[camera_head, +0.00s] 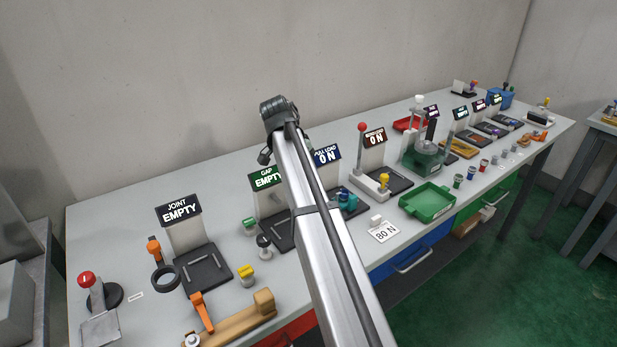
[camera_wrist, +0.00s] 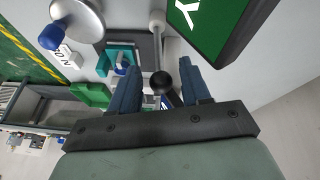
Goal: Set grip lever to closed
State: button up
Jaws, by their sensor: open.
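In the wrist view a black ball knob (camera_wrist: 162,82) on a dark stem stands between the two blue fingers of my gripper (camera_wrist: 160,88). The fingers are open, with a gap visible on the knob's right; I cannot tell if either finger touches it. No label reading "grip" is legible, so I cannot confirm that this is the grip lever. A teal fixture (camera_wrist: 118,60) lies beyond the fingers; a teal and blue fixture also shows in the head view (camera_head: 347,199).
A green sign (camera_wrist: 208,25) stands close on the right in the wrist view. A silver round part with a blue knob (camera_wrist: 52,37) is at upper left. In the head view, a red-ball lever (camera_head: 362,128) and a green tray (camera_head: 428,202) stand right of my arm.

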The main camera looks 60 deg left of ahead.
jog(key=v, duration=0.9)
jog(key=shift+r, duration=0.3)
jog(key=shift+s, duration=0.1)
jog(key=shift+c, duration=0.3)
jog(key=shift+c, duration=0.6)
jog(key=shift+m, duration=0.4)
jog(key=w+d, duration=0.1)
jog(key=w+d+r, duration=0.1)
jog(key=w, duration=0.1)
jog(key=w+d+r, duration=0.1)
jog(key=w, duration=0.1)
jog(key=c, duration=0.5)
jog(key=shift+m, duration=0.3)
jog(key=w+d, duration=0.1)
jog(key=d+r, duration=0.1)
jog(key=w+d, duration=0.1)
jog(key=d, duration=0.1)
jog(key=shift+w+d+r, duration=0.1)
jog(key=shift+w+r, duration=0.2)
jog(key=shift+r, duration=0.05)
grip_shut()
jog(key=s+d+m+g+y, duration=0.2)
jog(key=s+g+y, duration=0.1)
jog(key=s+g, duration=0.15)
jog(key=a+f, duration=0.6)
jog(key=f, duration=0.4)
jog(key=shift+w+m+t, duration=0.3)
jog(key=shift+w+t, duration=0.05)
jog(key=shift+t, duration=0.1)
